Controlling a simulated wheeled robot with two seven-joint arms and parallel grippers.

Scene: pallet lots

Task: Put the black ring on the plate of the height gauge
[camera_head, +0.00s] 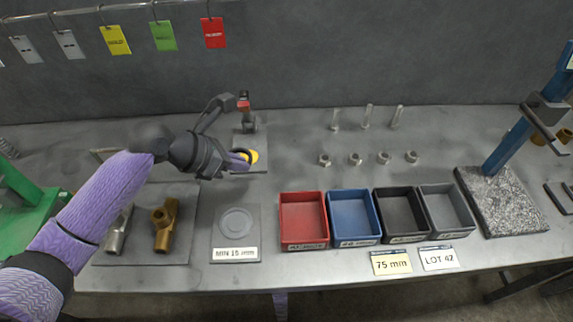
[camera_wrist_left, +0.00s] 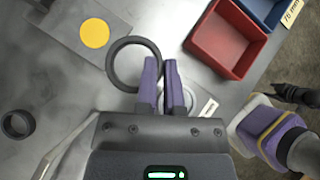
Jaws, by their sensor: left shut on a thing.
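My left gripper (camera_wrist_left: 160,62) is shut on the black ring (camera_wrist_left: 112,64) at the ring's near edge. The ring hangs over the bench, apart from the yellow disc in the left wrist view. In the head view the left gripper (camera_head: 243,157) is beside the yellow disc (camera_head: 252,157), with the ring mostly hidden. The disc lies on a grey plate (camera_head: 261,168) in front of a small dark stand (camera_head: 247,122) with a red part. A blue column (camera_head: 508,145) rises from a speckled stone plate (camera_head: 505,203) at the far right; this plate is bare.
Red (camera_head: 303,246), blue (camera_head: 353,238), black and grey bins stand at front centre. A grey plate labelled MIN 15 mm (camera_head: 236,253) is left of them. Brass (camera_head: 164,224) and silver fittings lie at left. Several metal pieces stand behind the bins. A smaller dark ring (camera_wrist_left: 17,124) shows at the wrist view's left.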

